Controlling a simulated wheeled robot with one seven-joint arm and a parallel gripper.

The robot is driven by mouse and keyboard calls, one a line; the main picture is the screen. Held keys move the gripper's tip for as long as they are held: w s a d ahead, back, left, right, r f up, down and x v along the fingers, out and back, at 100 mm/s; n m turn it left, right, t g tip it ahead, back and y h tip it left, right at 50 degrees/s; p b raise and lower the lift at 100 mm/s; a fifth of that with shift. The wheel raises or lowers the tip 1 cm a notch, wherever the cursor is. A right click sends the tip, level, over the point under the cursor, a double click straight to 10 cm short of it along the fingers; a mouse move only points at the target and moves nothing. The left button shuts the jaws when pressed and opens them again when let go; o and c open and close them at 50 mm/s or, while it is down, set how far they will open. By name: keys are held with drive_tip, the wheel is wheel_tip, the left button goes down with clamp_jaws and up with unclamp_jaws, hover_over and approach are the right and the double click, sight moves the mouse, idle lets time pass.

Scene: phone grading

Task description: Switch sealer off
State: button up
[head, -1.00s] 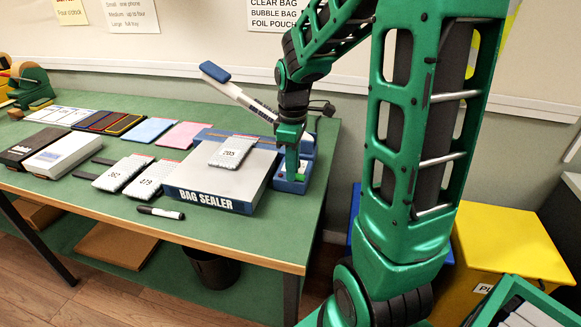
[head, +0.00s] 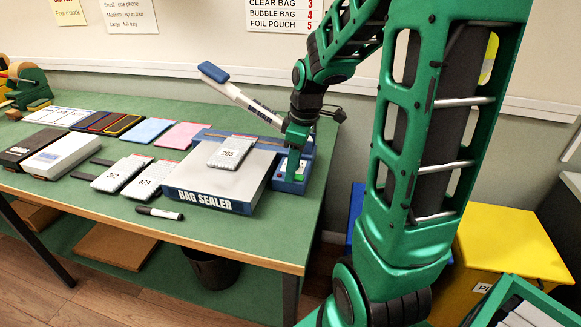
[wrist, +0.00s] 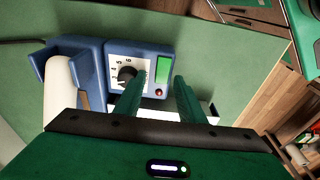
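The bag sealer (head: 213,202) stands at the right end of the green table. Its white-and-blue lever (head: 240,97) is raised. I cannot tell whether that is lit. My gripper (wrist: 157,82) is open and empty. Its fingers lie across the panel view, one over the dial's right side, the other right of the display. It is over the sealer's right end in the head view (head: 297,150); contact is unclear.
A bagged phone labelled 205 (head: 231,152) lies on the sealer. More bagged phones (head: 122,173), a marker (head: 159,213) and coloured mats (head: 148,131) lie to the left. A yellow bin (head: 510,245) stands right of the table.

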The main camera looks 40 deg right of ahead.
sight(298, 176)
wheel_tip(298, 176, up, 11)
drive_tip(key=s, duration=0.1)
drive_tip(key=shift+d+f, duration=0.2)
drive_tip(key=shift+d, duration=0.25)
drive_tip(key=shift+s, duration=0.15)
idle(0.4)
drive_tip(key=s+f+m, duration=0.3)
drive_tip(key=s+m, duration=0.4)
drive_tip(key=s, duration=0.3)
drive_tip(key=s+a+f+m+g, duration=0.1)
drive_tip(key=s+f+m, duration=0.2)
drive_tip(key=s+m, duration=0.4)
drive_tip(key=s, duration=0.3)
drive_tip(key=shift+a+f+h, duration=0.15)
drive_tip(key=shift+f+h, duration=0.2)
drive_tip(key=shift+h, duration=0.05)
